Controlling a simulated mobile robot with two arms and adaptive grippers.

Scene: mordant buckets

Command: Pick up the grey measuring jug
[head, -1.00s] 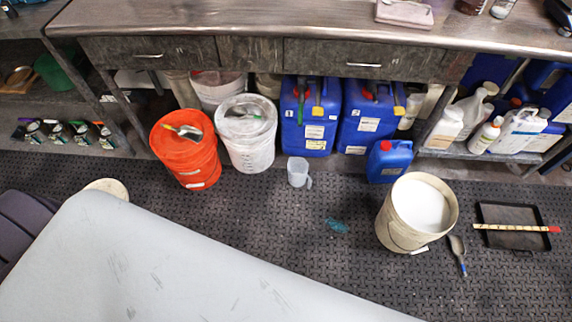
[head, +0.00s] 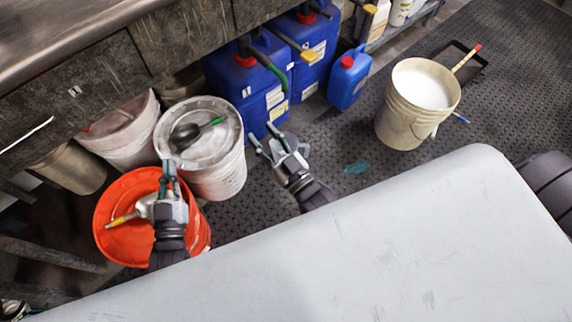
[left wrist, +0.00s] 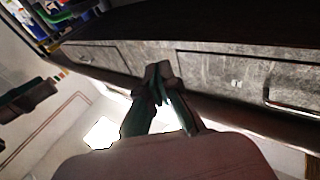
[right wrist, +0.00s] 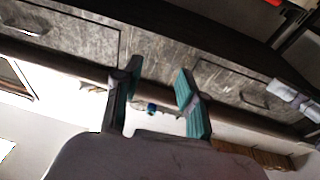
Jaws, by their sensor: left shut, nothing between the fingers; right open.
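The grey measuring jug is largely hidden in the head view behind my right gripper (head: 262,134); a pale grey patch (head: 291,141) by the fingers may be part of it. My right gripper is open beside the white lidded bucket (head: 230,178), with its fingers pointing toward the blue canisters. I cannot tell whether it touches the jug. The right wrist view shows its fingers (right wrist: 158,75) apart. My left gripper (head: 168,168) is shut and empty above the orange bucket (head: 120,195). Its closed fingers show in the left wrist view (left wrist: 158,80). Neither wrist view shows the jug.
Blue canisters (head: 225,72) stand behind the right gripper under the bench (head: 110,85). A small blue canister (head: 349,82) and an open white-filled bucket (head: 389,128) stand to the right. A black tray (head: 481,66) lies beyond. Dark floor between is clear, with a teal patch (head: 357,167).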

